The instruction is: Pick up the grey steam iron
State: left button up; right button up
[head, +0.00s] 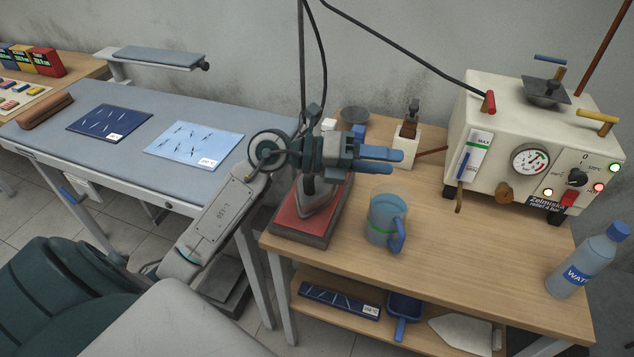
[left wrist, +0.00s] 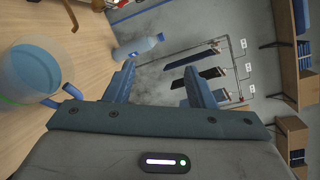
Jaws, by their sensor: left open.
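The grey steam iron (head: 318,204) rests on a red-topped pad (head: 292,222) at the left end of the wooden table. My left gripper and forearm hide much of its upper part. A cable hangs down behind my gripper. My left gripper (head: 392,160) is above the iron and to its right, with its fingers pointing right. It is open and empty; the left wrist view shows a clear gap between the fingers (left wrist: 158,88). The iron cannot be made out in that view. My right gripper is not in view.
A clear mug with a blue handle (head: 384,222) stands close to the pad's right. A beige steam generator (head: 500,115) is at the back right, a water bottle (head: 582,262) at the right edge. A padded ironing table (head: 180,100) is at left. The table's front middle is clear.

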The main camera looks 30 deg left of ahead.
pick_arm(q)
jog(key=w+a+f+n+g+y, duration=0.1)
jog(key=a+f+g+y, duration=0.1)
jog(key=a+y, duration=0.6)
jog(key=w+a+f+n+g+y, duration=0.1)
jog(key=a+f+n+g+y, duration=0.15)
jog(key=a+y, duration=0.6)
jog(key=w+f+h, duration=0.1)
jog(key=a+f+b, duration=0.1)
jog(key=f, duration=0.1)
jog(key=w+a+f+h+b, duration=0.1)
jog(key=f, duration=0.1)
jog(key=shift+w+a+m+t+h, duration=0.15)
jog(key=shift+w+m+t+h, duration=0.1)
jog(key=shift+w+t+h, duration=0.1)
jog(key=shift+w+f, duration=0.15)
jog(key=shift+f, duration=0.15)
jog(key=p+x, duration=0.1)
jog(key=x, duration=0.2)
jog(key=shift+w+d+f, duration=0.2)
jog(key=shift+w, duration=0.15)
jog(key=shift+w+f+p, duration=0.2)
jog(key=shift+f+p, duration=0.1)
jog(key=shift+f, duration=0.1)
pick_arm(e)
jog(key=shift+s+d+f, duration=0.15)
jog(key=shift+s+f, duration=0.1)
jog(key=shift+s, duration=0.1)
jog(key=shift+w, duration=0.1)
